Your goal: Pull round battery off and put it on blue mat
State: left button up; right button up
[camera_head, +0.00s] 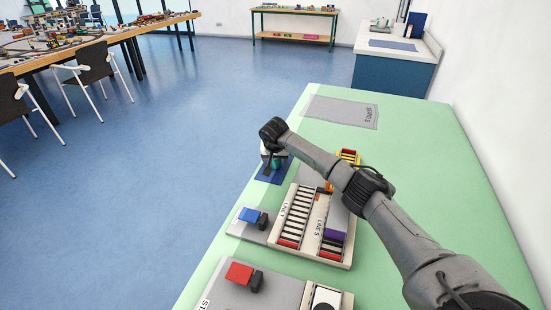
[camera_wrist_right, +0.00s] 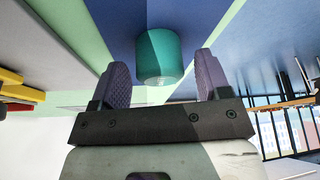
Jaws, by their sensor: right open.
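The round battery is a teal cylinder (camera_wrist_right: 160,58). It stands on the blue mat (camera_wrist_right: 195,14) as far as the wrist view shows, and in the head view a small teal part (camera_head: 277,162) shows over the mat (camera_head: 279,177). My right gripper (camera_wrist_right: 164,80) is open, its two purple-grey fingers on either side of the battery's near end, with gaps on both sides. In the head view the right gripper (camera_head: 270,160) is partly hidden by its own wrist. My left gripper is out of view.
On the green table (camera_head: 420,165), a tray with roller lanes (camera_head: 295,215), a blue block (camera_head: 249,215) and a red block (camera_head: 239,273) on grey plates lie nearer. A grey mat (camera_head: 340,111) lies beyond. The table's left edge is close to the blue mat.

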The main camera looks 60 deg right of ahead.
jog(key=p+v, duration=0.4)
jog(key=v, duration=0.8)
jog(key=shift+r, duration=0.2)
jog(key=shift+w, duration=0.1)
